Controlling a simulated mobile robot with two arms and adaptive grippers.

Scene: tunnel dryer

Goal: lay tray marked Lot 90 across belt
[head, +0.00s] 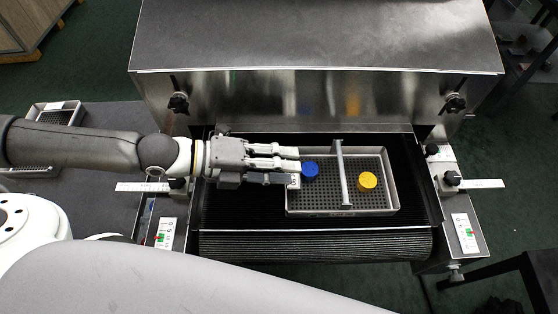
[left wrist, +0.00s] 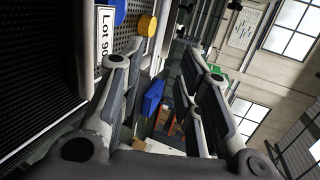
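The tray marked Lot 90 (head: 392,180) is a grey perforated tray with a raised bar across its middle. It lies on the black belt (head: 225,210), long side from left to right across it. My left gripper (head: 292,165) is at the tray's left end. In the left wrist view its fingers (left wrist: 165,60) are apart, with nothing seen between them; contact with the tray cannot be told. My right gripper is not in view.
The steel dryer housing (head: 320,95) stands behind the belt. Side guides with black knobs (head: 452,178) and scale plates (head: 465,233) flank the belt. Another tray (head: 57,113) is on the dark side table (head: 110,120) at left. The front of the belt is clear.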

